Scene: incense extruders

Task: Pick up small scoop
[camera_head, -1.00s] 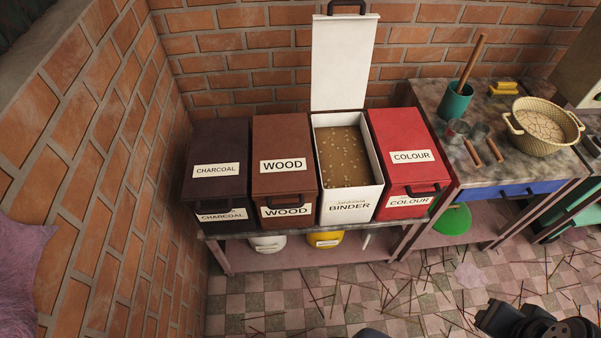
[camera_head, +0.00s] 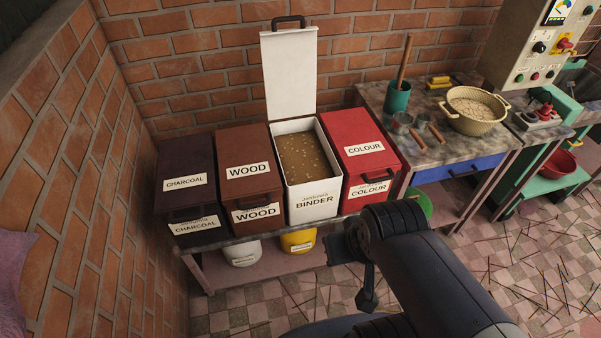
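Two metal scoops with wooden handles lie side by side on the worktable, in front of the green cup. The left scoop (camera_head: 402,121) and the right scoop (camera_head: 422,120) look close in size; the right one seems slightly smaller. Their handles point toward the table's front right. My dark arm reaches in from the bottom right, in front of the bins. The end of my arm, with my gripper (camera_head: 358,268), is left of and well short of the scoops. Its fingers are not clear enough to tell open from shut.
A row of bins holds charcoal (camera_head: 186,181), wood (camera_head: 249,172), binder (camera_head: 315,205) with its lid up, and colour (camera_head: 363,147). A green cup (camera_head: 397,97) with a stick and a basket (camera_head: 474,122) stand near the scoops. A control cabinet (camera_head: 522,53) is at the right.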

